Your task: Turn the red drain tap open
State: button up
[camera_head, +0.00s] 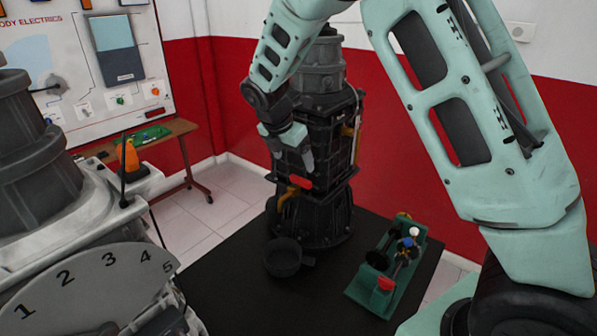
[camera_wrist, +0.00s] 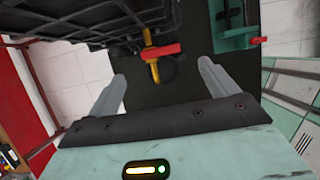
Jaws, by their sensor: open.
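The red drain tap handle (camera_head: 301,181) sits on a brass-coloured pipe (camera_head: 288,195) low on the front of the dark engine trainer (camera_head: 322,142). In the wrist view the red handle (camera_wrist: 161,50) lies crosswise over the yellow pipe (camera_wrist: 154,72). My gripper (camera_head: 297,160) is in front of the trainer, just above the tap in the head view. In the wrist view my gripper (camera_wrist: 162,85) is open, with its two grey fingers wide apart. The handle shows beyond and between the fingertips, and nothing is held. Whether a finger touches the trainer cannot be told.
A dark round pan (camera_head: 282,258) stands on the black bench top (camera_head: 228,275) below the tap. A green fixture (camera_head: 370,291) with red and blue parts stands to the right. A grey machine with a numbered dial (camera_head: 90,292) fills the left. The front bench area is clear.

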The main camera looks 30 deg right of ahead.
aim_at(300, 178)
jog(key=p+x, duration=0.1)
jog(key=x, duration=0.7)
jog(key=shift+d+p, duration=0.1)
jog(key=shift+p, duration=0.3)
jog(key=c, duration=1)
